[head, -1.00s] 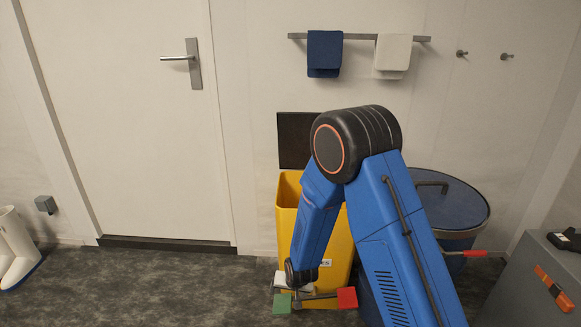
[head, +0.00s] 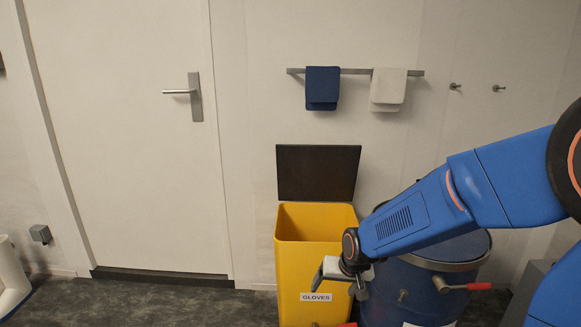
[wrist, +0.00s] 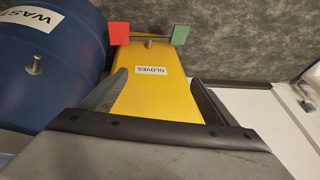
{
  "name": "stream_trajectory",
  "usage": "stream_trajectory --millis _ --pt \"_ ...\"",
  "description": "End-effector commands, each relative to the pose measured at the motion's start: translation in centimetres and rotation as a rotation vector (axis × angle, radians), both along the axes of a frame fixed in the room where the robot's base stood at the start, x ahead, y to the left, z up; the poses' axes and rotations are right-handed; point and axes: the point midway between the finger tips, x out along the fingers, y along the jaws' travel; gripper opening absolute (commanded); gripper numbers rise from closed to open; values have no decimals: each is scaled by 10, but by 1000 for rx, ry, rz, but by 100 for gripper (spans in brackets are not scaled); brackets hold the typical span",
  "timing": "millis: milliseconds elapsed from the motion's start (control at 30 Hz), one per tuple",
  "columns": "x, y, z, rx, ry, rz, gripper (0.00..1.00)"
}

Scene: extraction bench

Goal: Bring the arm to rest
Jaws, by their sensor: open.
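My gripper (head: 340,280) hangs at the end of my blue arm, in front of the yellow bin and left of the blue drum in the head view. Its jaws are open, with nothing between them. In the wrist view its two fingers (wrist: 158,95) stand apart, with the yellow bin's front showing between them. My arm comes in from the right edge of the head view, bent, with the forearm sloping down to the left. It hides part of the drum and the bin's right edge.
The yellow bin (head: 290,260), labelled GLOVES, stands open with its dark lid (head: 318,172) up. The blue drum (head: 415,290) has a red-handled lever (head: 480,286). A bar with red (wrist: 119,33) and green (wrist: 180,35) pads is at the bin. Floor before the door (head: 120,150) is clear.

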Motion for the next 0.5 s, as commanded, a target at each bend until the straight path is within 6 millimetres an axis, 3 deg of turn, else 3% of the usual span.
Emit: stream_trajectory --millis 200,500 --pt "-36 -36 47 -18 -12 3 81" --pt "-96 -80 95 -55 -20 9 81"
